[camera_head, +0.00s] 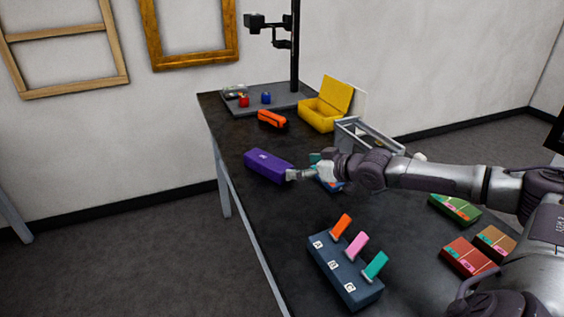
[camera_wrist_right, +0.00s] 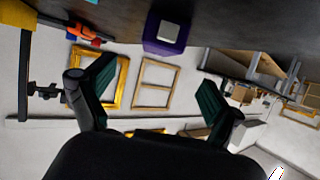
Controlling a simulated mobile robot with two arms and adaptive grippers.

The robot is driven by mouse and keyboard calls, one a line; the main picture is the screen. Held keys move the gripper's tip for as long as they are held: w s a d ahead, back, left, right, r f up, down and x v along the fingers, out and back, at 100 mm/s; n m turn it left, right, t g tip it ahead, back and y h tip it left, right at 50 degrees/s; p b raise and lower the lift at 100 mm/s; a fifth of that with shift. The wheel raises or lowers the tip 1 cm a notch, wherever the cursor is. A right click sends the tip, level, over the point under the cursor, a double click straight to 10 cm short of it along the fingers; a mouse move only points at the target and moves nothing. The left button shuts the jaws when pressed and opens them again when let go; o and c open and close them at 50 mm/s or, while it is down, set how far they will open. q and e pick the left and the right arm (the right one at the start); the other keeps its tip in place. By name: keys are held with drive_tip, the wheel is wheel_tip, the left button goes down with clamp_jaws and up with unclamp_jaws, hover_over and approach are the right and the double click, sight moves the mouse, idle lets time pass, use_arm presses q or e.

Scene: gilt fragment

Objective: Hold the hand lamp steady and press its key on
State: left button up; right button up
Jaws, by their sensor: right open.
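A purple box-shaped body (camera_head: 268,165), which looks like the hand lamp, lies on the dark table near its left edge. A small pale mark shows on its top; I cannot make out a key. In the right wrist view the purple body (camera_wrist_right: 163,45) shows beyond the fingers, with a whitish square on its near end. My right gripper (camera_head: 298,174) is at the right end of the purple body. In the right wrist view my right gripper (camera_wrist_right: 155,78) is open with nothing between its fingers. My left gripper is not in view.
A dark block (camera_head: 343,268) with orange, pink and teal tabs stands in front. An orange-and-black object (camera_head: 271,119), an open yellow case (camera_head: 320,116) and a grey stand base (camera_head: 283,104) are behind. Green, red and tan boxes lie right.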

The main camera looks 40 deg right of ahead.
sight(279, 165)
drive_tip(key=x, duration=0.9)
drive_tip(key=shift+w, duration=0.2)
drive_tip(key=shift+x, duration=0.75)
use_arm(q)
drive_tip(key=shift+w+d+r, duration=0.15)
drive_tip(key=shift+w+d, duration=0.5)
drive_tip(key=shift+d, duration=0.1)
use_arm(e)
drive_tip(key=c, duration=1.3)
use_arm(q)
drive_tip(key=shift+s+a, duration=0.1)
use_arm(e)
drive_tip(key=o, duration=1.2)
drive_tip(key=c, duration=0.8)
drive_tip(key=shift+c, duration=0.2)
